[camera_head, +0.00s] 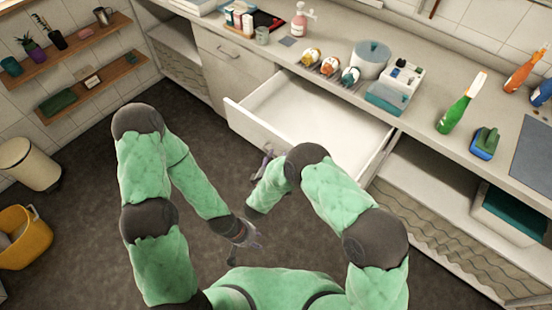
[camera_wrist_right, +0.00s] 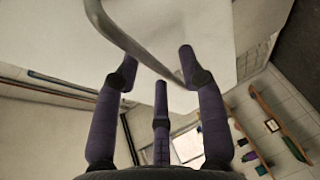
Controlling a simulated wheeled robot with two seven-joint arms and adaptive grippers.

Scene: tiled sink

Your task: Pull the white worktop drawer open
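The white worktop drawer (camera_head: 310,112) stands well out from under the worktop in the head view, its empty inside showing. My right gripper (camera_head: 264,160) is low in front of the drawer's front panel, partly hidden by my arm. In the right wrist view its fingers (camera_wrist_right: 158,72) are spread apart. The metal bar handle (camera_wrist_right: 125,38) crosses between and beyond the fingertips, with no finger visibly closed around it. The pale drawer front (camera_wrist_right: 195,25) fills the top of that view. My left gripper (camera_head: 246,242) is over the dark floor, away from the drawer, fingers apart and empty.
A closed cabinet (camera_head: 230,65) is left of the drawer. A yellow bucket (camera_head: 25,238) and a bin (camera_head: 30,165) stand far left. Floor between is clear.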

